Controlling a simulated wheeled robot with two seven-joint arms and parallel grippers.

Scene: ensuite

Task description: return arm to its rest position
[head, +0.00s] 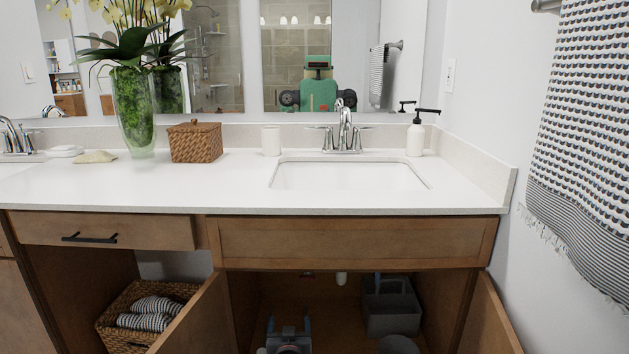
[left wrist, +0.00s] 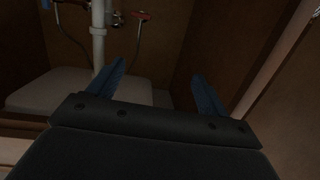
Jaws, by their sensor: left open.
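My left gripper (head: 289,325) is low at the bottom of the head view, in front of the open cabinet (head: 340,295) under the sink. In the left wrist view its two blue fingers (left wrist: 155,85) stand wide apart with nothing between them. They point into the dark cabinet, towards a white drain pipe (left wrist: 99,30). My right gripper cannot be made out in either view.
Both cabinet doors stand open, left (head: 195,318) and right (head: 487,318). A grey caddy (head: 390,308) is inside at the right. A wicker basket (head: 118,308) with striped towels stands left. The countertop (head: 230,187) overhangs. A towel (head: 580,140) hangs at right.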

